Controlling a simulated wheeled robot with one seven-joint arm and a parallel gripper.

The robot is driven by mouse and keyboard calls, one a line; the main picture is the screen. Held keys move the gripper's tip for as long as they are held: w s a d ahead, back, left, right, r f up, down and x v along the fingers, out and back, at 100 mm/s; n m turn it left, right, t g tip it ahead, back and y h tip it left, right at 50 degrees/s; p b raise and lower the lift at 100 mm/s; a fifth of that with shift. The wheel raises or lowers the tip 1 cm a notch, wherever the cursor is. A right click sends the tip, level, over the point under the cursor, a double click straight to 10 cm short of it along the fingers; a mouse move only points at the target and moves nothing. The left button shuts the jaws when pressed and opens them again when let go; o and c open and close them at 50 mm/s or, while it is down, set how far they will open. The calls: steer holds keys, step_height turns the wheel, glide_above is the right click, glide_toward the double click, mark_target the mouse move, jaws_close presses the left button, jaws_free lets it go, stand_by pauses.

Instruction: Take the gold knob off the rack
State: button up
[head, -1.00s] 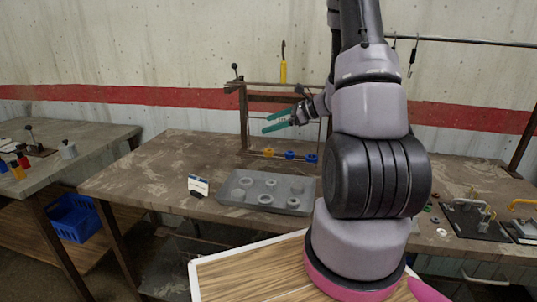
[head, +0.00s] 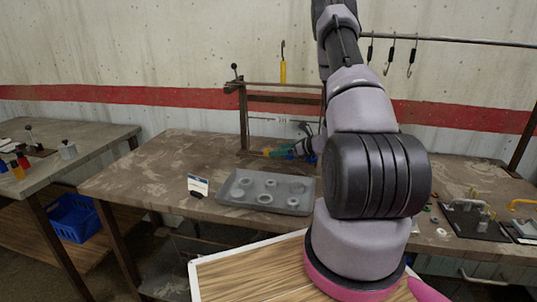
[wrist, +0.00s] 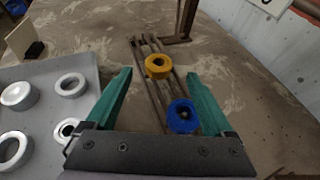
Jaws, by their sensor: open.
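The gold knob (wrist: 158,66) is a thick ring on the rack's low rods (wrist: 146,50). In the head view the gold knob (head: 267,152) is near the foot of the rack's left post (head: 243,118). My gripper (wrist: 159,74) is open and empty, with teal fingers on either side of the rods. The gold knob appears between the fingertips in the wrist view; I cannot tell the depth. A blue knob (wrist: 183,117) sits on the rods nearer my palm.
A grey tray (head: 225,200) with several pale rings lies in front of the rack. In the wrist view the tray (wrist: 92,90) is close on the left. A small sign (head: 198,184) stands left of the tray. The bench's left part is clear.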

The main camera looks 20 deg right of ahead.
steer(key=x, duration=0.5)
steer(key=shift+s, duration=0.1)
jaws_close()
steer(key=shift+r, duration=0.1)
